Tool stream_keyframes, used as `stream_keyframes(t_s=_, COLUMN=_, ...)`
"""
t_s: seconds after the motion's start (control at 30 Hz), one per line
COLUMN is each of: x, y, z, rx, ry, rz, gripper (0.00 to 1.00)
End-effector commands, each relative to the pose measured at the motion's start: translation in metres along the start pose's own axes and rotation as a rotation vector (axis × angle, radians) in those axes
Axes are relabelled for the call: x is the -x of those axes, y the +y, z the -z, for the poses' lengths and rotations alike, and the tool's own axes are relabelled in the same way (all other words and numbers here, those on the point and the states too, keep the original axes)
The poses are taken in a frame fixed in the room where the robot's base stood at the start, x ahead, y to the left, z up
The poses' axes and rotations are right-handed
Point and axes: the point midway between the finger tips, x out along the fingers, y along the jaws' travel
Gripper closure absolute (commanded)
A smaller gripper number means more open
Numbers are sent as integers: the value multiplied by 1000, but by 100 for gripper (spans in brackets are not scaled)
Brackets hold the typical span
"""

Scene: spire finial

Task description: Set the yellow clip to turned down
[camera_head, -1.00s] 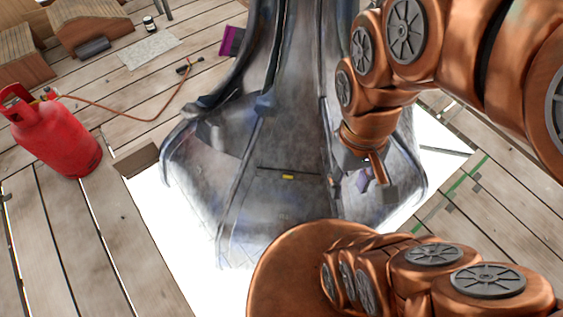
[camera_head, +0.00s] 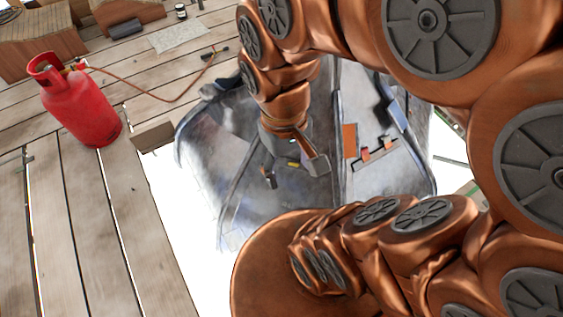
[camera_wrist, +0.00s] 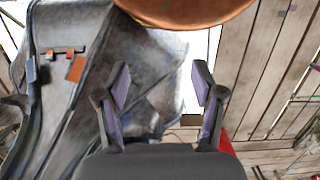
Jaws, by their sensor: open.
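A small yellow clip (camera_head: 293,165) shows as a sliver on the grey metal spire cladding (camera_head: 240,190) in the head view. My gripper partly covers it, and how it is turned cannot be made out. My gripper (camera_head: 294,174) is open in front of the cladding, its fingers on either side of that yellow sliver in the picture. In the wrist view my open gripper (camera_wrist: 160,78) has nothing between its fingers. I cannot make out the yellow clip there. Whether the fingers touch the cladding is unclear.
An orange plate (camera_head: 350,141) and small orange-red tabs (camera_head: 365,154) are on the cladding to the right. A red gas cylinder (camera_head: 82,105) with a hose stands on the plank deck (camera_head: 80,220) at left. A bright gap surrounds the spire's base.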

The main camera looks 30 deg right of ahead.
Motion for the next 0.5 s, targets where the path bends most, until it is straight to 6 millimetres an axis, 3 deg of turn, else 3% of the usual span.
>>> stream_keyframes(t_s=0.03, x=-18, y=2, z=10, rx=-15, ry=1, rz=1, gripper=28)
stream_keyframes(t_s=0.5, x=-113, y=29, z=108, rx=-195, ry=40, rz=17, gripper=28)
